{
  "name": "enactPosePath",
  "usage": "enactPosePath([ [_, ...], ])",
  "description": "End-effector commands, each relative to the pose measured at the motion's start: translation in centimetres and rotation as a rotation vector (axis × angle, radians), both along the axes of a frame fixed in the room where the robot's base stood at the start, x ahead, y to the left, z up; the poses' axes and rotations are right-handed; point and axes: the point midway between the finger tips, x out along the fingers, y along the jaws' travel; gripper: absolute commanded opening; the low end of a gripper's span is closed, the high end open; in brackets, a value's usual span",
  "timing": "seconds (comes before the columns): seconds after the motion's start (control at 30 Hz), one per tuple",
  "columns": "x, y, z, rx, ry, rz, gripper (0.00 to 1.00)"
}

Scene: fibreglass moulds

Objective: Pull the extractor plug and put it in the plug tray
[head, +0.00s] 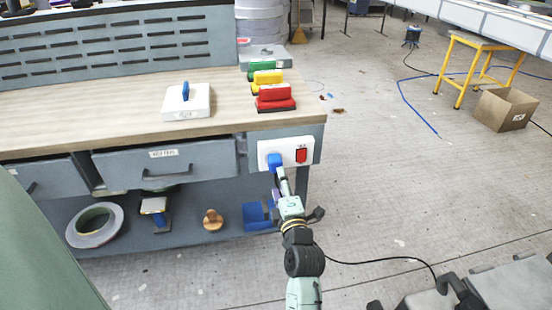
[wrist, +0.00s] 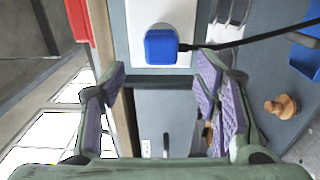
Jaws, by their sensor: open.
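The extractor plug (head: 275,161) is a blue block seated in a white socket panel on the bench front. In the wrist view the plug (wrist: 161,47) is ahead, with a black cable leaving it to the right. My gripper (head: 280,177) is at the socket panel; in the wrist view my gripper (wrist: 161,78) is open and empty, with one finger on each side below the plug, not closed on it. A labelled white block or tray with a blue piece (head: 172,105) sits on the bench top; I cannot read its label or tell whether it is the plug tray.
A red switch (head: 301,155) is right of the plug. Green, yellow and red blocks (head: 275,103) stand at the bench top's right end. The lower shelf holds a blue bin (head: 257,217), a wooden knob (head: 212,220) and a tape roll (head: 95,226).

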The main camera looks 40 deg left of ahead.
Motion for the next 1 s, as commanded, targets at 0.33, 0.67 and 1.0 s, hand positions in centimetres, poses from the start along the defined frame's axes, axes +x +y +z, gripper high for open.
enactPosePath([
  [0.33, 0.0, -0.1, -0.2, -0.007, -0.001, -0.001, 0.57],
  [0.67, 1.6, 1.9, 0.1, -0.006, -0.001, 0.0, 0.57],
  [1.0, 4.7, 5.4, -0.4, -0.005, -0.003, 0.0, 0.57],
])
